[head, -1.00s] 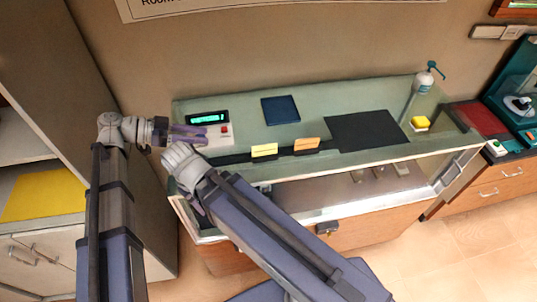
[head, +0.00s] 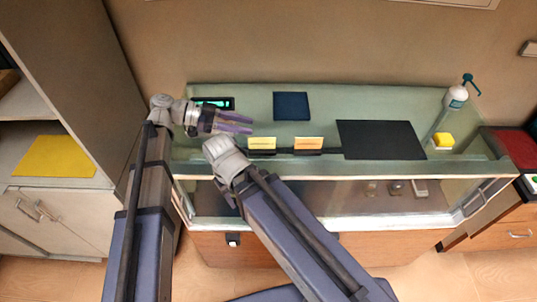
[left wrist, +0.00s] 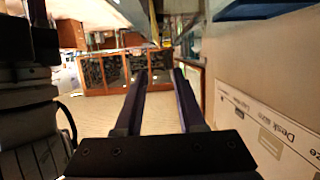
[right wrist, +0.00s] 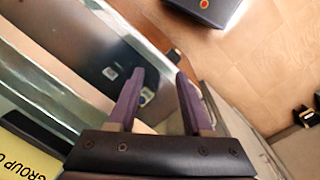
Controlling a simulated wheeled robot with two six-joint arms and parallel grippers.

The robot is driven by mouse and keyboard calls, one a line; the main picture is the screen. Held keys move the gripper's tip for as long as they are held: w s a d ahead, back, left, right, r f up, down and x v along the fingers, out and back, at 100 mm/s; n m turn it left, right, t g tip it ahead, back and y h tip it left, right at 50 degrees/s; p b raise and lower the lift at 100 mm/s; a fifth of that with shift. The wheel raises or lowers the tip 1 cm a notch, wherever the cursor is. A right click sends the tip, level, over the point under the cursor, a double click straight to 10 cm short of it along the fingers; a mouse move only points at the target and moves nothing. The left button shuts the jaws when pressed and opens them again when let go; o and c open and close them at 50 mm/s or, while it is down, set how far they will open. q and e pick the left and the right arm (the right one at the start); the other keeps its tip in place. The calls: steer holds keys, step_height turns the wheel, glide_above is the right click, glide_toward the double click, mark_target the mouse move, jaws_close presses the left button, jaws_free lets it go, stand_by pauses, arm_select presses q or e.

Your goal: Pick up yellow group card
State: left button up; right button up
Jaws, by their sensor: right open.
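The yellow group card (head: 262,143) stands in a dark holder strip along the front of the glass display case, left of a similar orange card. In the right wrist view part of the yellow card (right wrist: 30,148) shows at the lower left, with "GROUP" printed on it, beside my right gripper (right wrist: 158,78), which is open and empty. In the head view that gripper is mostly hidden behind its own wrist. My left gripper (head: 250,125) is over the case top, just behind and left of the yellow card. Its fingers are apart and empty in the left wrist view (left wrist: 160,78).
The orange card (head: 309,144), a dark blue square (head: 291,106), a black mat (head: 380,140), a yellow block (head: 443,140) and a pump bottle (head: 457,97) are on the case. A device with a green display (head: 213,103) is partly hidden by my left arm.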

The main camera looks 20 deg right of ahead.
mark_target(272, 149)
arm_select(q)
steer(key=f+b, duration=0.1)
steer(key=f, duration=0.1)
steer(key=f+b, duration=0.1)
steer(key=shift+s+d+f+b, duration=0.1)
steer(key=shift+d+f+b, duration=0.15)
steer(key=shift+d+b, duration=0.1)
steer(key=shift+a+f+b, duration=0.1)
steer(key=shift+f+b, duration=0.6)
steer(key=shift+b+x, duration=0.3)
steer(key=shift+x, duration=0.85)
steer(key=shift+s+d, duration=0.15)
steer(key=shift+d, duration=0.2)
steer(key=x, duration=0.5)
steer(key=shift+s+r+b, duration=0.1)
steer(key=shift+r+b, duration=0.25)
steer(key=shift+r, duration=0.1)
jaws_close()
